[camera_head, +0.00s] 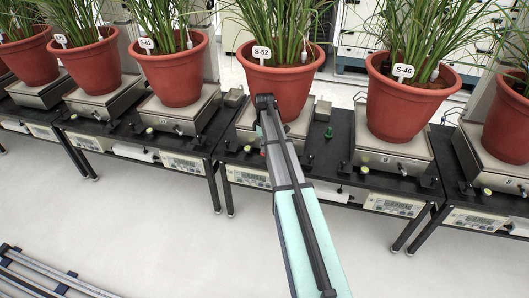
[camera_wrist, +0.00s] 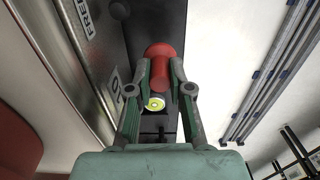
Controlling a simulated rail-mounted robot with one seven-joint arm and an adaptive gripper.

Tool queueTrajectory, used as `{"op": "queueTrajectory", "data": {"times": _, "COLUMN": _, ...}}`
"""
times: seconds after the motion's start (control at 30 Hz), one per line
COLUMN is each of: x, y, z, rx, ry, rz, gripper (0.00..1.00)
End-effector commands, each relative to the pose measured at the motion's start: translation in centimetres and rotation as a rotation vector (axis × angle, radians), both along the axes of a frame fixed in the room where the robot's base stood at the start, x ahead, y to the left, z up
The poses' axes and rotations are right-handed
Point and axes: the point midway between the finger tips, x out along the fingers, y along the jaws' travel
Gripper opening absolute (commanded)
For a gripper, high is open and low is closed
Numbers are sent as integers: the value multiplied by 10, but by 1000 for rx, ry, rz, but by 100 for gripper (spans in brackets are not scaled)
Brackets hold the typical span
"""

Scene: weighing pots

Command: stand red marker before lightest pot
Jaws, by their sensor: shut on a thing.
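My gripper (camera_wrist: 160,70) is shut on the red marker (camera_wrist: 159,66) in the wrist view, one finger on each side of it. The marker is over the dark bench top, beside the metal scale body; I cannot tell whether it touches the bench. In the head view my arm hides most of the gripper, in front of pot S-52 (camera_head: 283,84). The readings on the scale displays are too small to tell.
A green marker-like piece (camera_head: 328,133) stands on the black bench between S-52 and S-46. A round yellow-green level (camera_wrist: 154,103) lies close below the red marker in the wrist view. More potted plants stand on both sides. Rails (camera_head: 50,274) lie on the floor at lower left.

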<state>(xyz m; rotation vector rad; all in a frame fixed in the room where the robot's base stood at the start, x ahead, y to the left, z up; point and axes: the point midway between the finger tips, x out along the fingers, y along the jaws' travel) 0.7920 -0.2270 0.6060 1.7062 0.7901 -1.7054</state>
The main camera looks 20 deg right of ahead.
Motion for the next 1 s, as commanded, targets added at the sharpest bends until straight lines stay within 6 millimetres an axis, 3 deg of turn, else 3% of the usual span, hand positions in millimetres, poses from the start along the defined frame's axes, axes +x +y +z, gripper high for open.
{"op": "queueTrajectory", "data": {"times": 0.33, "x": 0, "y": 0, "z": -34, "rx": 1, "ry": 1, "rz": 0, "gripper": 0}}
{"op": "queueTrajectory", "data": {"times": 0.73, "x": 0, "y": 0, "z": -38, "rx": 0, "ry": 0, "rz": -1, "gripper": 0}}
{"op": "queueTrajectory", "data": {"times": 0.77, "x": 0, "y": 0, "z": -38, "rx": 0, "ry": 0, "rz": -1, "gripper": 30}}
{"op": "queueTrajectory", "data": {"times": 1.0, "x": 0, "y": 0, "z": -38, "rx": 0, "ry": 0, "rz": -1, "gripper": 30}}
